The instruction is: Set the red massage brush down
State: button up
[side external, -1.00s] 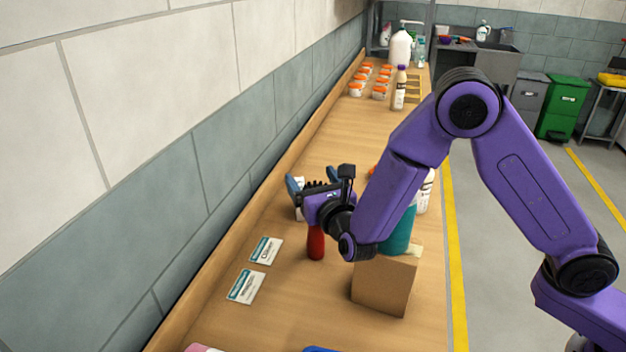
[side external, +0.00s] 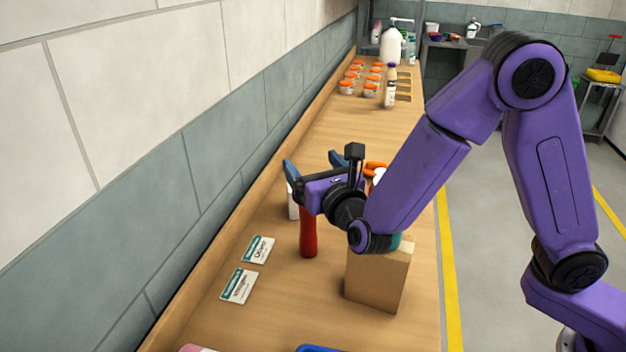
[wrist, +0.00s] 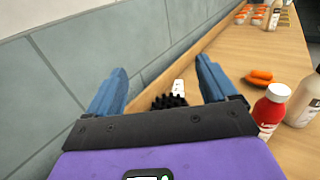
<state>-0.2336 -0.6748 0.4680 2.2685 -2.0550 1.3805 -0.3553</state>
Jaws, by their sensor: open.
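The red massage brush shows its red handle (side external: 308,232) in the side external view, upright below my gripper, its lower end at or near the tabletop. Its black bristles (wrist: 168,101) show in the wrist view, low between my fingers and partly hidden by the gripper body. My gripper (side external: 313,165) is open, its blue fingers spread apart and pointing away from the camera. The wrist view also shows the two fingers (wrist: 160,70) wide apart. The gripper body hides the brush's upper part in the side external view, so I cannot tell whether a finger touches it.
A cardboard box (side external: 375,280) stands right of the brush. Two name cards (side external: 258,249) lie to the left, near the wall. Orange-lidded jars (side external: 347,88) stand farther back.

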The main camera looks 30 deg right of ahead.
jog(key=shift+r, duration=0.75)
